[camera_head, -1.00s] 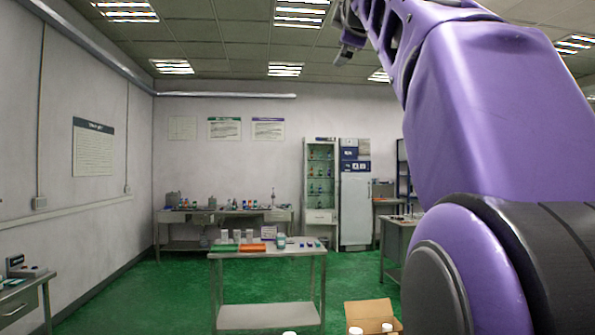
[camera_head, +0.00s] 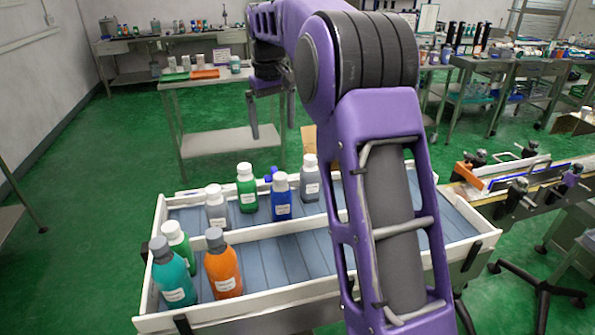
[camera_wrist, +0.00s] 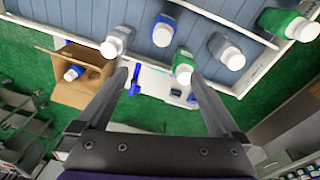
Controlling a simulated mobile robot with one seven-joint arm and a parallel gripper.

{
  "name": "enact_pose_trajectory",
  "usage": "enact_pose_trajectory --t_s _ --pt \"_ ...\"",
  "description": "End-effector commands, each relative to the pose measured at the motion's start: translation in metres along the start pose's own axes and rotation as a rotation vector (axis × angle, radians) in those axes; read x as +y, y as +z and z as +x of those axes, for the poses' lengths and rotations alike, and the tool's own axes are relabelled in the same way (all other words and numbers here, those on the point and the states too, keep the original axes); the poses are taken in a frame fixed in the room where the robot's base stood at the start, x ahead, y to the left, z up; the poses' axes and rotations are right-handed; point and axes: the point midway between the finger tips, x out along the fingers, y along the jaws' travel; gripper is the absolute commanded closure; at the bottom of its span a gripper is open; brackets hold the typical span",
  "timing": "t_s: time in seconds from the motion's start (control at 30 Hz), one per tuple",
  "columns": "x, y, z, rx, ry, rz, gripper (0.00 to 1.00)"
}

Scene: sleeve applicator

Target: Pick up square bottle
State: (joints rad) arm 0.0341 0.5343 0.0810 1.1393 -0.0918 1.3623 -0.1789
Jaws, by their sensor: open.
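Several bottles stand in a white-rimmed tray (camera_head: 232,301) in the head view: teal (camera_head: 172,281), orange (camera_head: 223,272), a small green one (camera_head: 178,246), a pale grey one (camera_head: 216,212), another green one (camera_head: 247,193), blue (camera_head: 282,205) and dark grey (camera_head: 311,184). I cannot tell surely which is the square bottle. My gripper (camera_head: 268,128) hangs beyond the far side of the tray in the head view. In the wrist view its fingers (camera_wrist: 160,72) are spread apart and empty, with a green bottle (camera_wrist: 183,65) and a blue bottle (camera_wrist: 163,30) beyond them.
An open cardboard box (camera_wrist: 85,85) holding a white-capped bottle lies beside the tray. A metal table (camera_head: 205,83) with small containers stands behind. A bench with clamped equipment (camera_head: 505,170) is at the right. Green floor is clear at the left.

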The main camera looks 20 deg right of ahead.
Motion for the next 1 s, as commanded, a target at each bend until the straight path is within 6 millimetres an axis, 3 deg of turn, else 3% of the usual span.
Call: enact_pose_trajectory --t_s 0.27,0.7,1.0 --pt "-0.011 0.019 0.037 -0.105 -0.068 0.065 0.0" --pt "-0.017 0.027 0.127 -0.103 -0.067 0.063 0.0" --pt "-0.018 0.028 0.148 -0.099 -0.066 0.063 0.0"
